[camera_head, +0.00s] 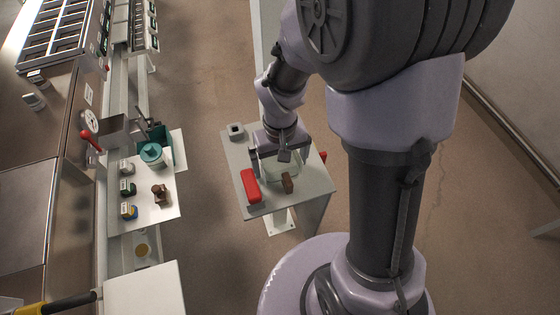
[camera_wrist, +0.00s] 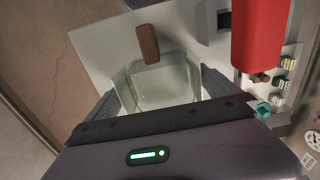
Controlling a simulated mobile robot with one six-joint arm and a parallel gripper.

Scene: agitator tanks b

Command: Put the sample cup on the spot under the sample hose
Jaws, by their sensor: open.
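The sample cup, which looks like a clear, wide vessel (camera_wrist: 165,85), stands on a small grey table (camera_head: 315,190). It also shows partly in the head view (camera_head: 270,172), under my gripper. My gripper (camera_head: 282,160) points down at it and is open. In the wrist view its two fingers lie on either side of the cup, with the cup between them; I cannot tell whether they touch it. I cannot clearly make out the sample hose. A red-handled fitting (camera_head: 92,143) shows on the tank side at the left. The spot under the hose is not clearly identifiable.
A red block-like object (camera_head: 250,187) and a brown block (camera_head: 288,184) are close to the cup. A white shelf (camera_head: 150,205) at the left holds a teal container (camera_head: 152,154) and several small jars. A tan disc (camera_head: 141,249) lies below. Open floor separates table and shelf.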

